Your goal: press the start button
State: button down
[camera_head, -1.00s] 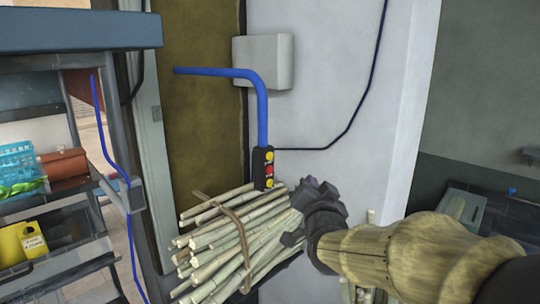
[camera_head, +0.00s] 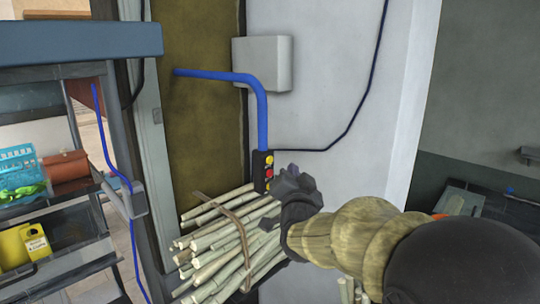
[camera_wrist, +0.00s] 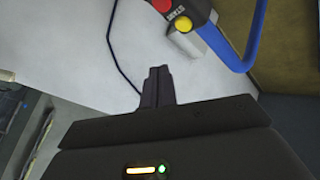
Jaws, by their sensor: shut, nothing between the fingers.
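A black control box (camera_head: 261,182) hangs at the end of a blue pipe, with a yellow button (camera_head: 270,160) at the top and a red button (camera_head: 269,174) below it. My gripper (camera_head: 284,181) is shut and empty, just right of the box in the head view. The lower part of the box is partly hidden by it. In the wrist view, the yellow button (camera_wrist: 184,25) and red button (camera_wrist: 163,5) show at the top edge, beyond and apart from my shut fingertips (camera_wrist: 158,72). A small label between them is hard to read.
A tied bundle of cane (camera_head: 225,240) lies just below the box and my gripper. A grey wall box (camera_head: 263,63) and a dark cable are on the white wall behind. Shelves with a yellow container (camera_head: 14,246) stand at the left.

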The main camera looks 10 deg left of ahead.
aim_at(270, 160)
jog(key=w+a, duration=0.2)
jog(key=a, duration=0.1)
jog(key=shift+w+a+p, duration=0.25)
jog(key=shift+w+p, duration=0.05)
jog(key=shift+w, duration=0.05)
dwell(1.8)
jog(key=shift+w+a, duration=0.25)
jog(key=shift+a, duration=0.05)
jog(key=shift+w+a, duration=0.25)
jog(key=shift+a, duration=0.1)
dwell(1.1)
jog(key=shift+b, duration=0.4)
jog(key=shift+s+d+b, duration=0.55)
jog(key=shift+d+b, duration=0.05)
jog(key=shift+d, duration=0.05)
